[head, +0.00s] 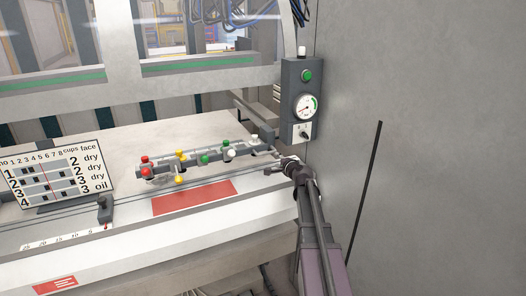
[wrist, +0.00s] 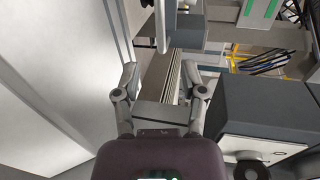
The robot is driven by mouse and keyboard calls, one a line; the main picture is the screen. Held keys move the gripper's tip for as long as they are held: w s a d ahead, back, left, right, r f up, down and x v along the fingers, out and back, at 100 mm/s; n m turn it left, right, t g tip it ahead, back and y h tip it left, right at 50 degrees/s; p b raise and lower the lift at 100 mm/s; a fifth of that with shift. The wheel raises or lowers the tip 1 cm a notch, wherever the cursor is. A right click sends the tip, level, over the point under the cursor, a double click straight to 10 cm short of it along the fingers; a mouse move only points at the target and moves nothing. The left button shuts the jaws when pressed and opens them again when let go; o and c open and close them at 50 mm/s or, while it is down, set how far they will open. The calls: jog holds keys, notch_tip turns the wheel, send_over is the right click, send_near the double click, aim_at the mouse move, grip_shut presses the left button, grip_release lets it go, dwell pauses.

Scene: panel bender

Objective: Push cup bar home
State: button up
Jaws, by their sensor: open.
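The cup bar (head: 192,158) is a grey bar carrying red, yellow, green and white cups. It lies on the pale machine table (head: 120,133) in the head view, running toward the right wall. My gripper (head: 276,166) is at the bar's right end, near the table's right edge. In the wrist view my gripper (wrist: 160,82) has its two fingers spread, with nothing held between them. Whether a finger touches the bar cannot be told. The bar cannot be clearly made out in the wrist view.
A control box (head: 299,103) with a green button, gauge and switch is on the right, close behind my gripper. A grey wall panel (head: 430,120) fills the right side. A chart board (head: 55,173) stands at the left. A red plate (head: 193,198) lies before the bar.

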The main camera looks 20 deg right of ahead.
aim_at(266, 153)
jog(key=shift+v, duration=1.1)
jog(key=shift+a, duration=0.15)
jog(key=shift+w, duration=0.1)
jog(key=b+x, duration=0.2)
jog(key=x, duration=1.1)
jog(key=shift+w+f+b, duration=0.1)
jog(key=shift+w+b, duration=0.2)
jog(key=shift+b, duration=0.05)
grip_shut()
